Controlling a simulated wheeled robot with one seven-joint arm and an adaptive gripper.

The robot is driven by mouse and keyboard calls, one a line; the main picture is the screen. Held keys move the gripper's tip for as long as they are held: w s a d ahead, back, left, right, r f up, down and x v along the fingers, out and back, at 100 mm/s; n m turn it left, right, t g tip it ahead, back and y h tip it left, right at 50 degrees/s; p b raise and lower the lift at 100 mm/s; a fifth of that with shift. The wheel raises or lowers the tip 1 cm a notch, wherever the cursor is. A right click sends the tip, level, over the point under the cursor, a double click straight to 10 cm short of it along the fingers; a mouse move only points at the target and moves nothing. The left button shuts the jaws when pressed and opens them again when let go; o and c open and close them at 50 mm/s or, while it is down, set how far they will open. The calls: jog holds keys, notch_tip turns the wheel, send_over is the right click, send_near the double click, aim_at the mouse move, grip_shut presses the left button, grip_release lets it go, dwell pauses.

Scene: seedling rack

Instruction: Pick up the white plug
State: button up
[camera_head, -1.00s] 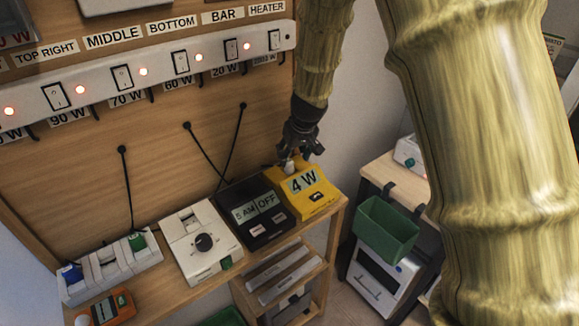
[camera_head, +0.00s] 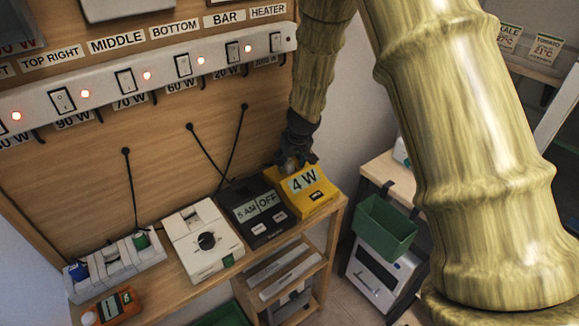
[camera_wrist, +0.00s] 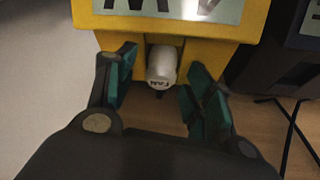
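The white plug (camera_wrist: 161,66) sits at the lower edge of the yellow meter (camera_wrist: 180,48) in the wrist view, with dark lettering on its end. The yellow meter also shows in the head view (camera_head: 318,205), reading "4 W", at the right end of the wooden shelf. My gripper (camera_wrist: 162,88) is open, with one teal-padded finger on each side of the plug and a gap to it on both sides. In the head view my gripper (camera_head: 296,160) is at the meter's back edge and hides the plug there.
A black timer (camera_head: 258,215) reading "5 AM OFF" stands directly left of the meter. Black cords hang on the wooden back panel. A green bin (camera_head: 385,228) hangs at right.

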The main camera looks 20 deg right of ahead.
grip_shut()
